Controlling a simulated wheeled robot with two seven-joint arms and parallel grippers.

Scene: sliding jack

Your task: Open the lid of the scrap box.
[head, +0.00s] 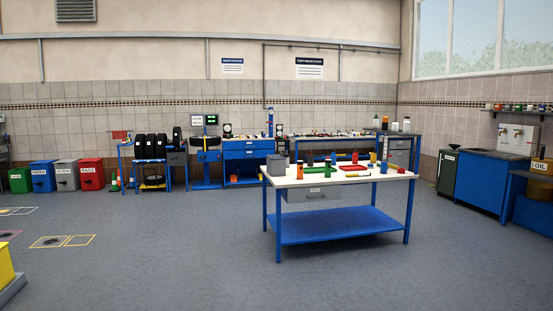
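No box with a readable scrap label shows. A small grey box (277,166) stands on the left end of the white-topped table (283,181); its top looks closed, and I cannot tell whether it is the scrap box. Neither of my grippers is in view.
The table has a blue lower shelf (335,226) and holds several bottles and trays. Blue workbenches (246,150) line the back wall. A dark green bin (447,174) and a blue cabinet (483,181) stand right. The grey floor (170,245) is clear in front.

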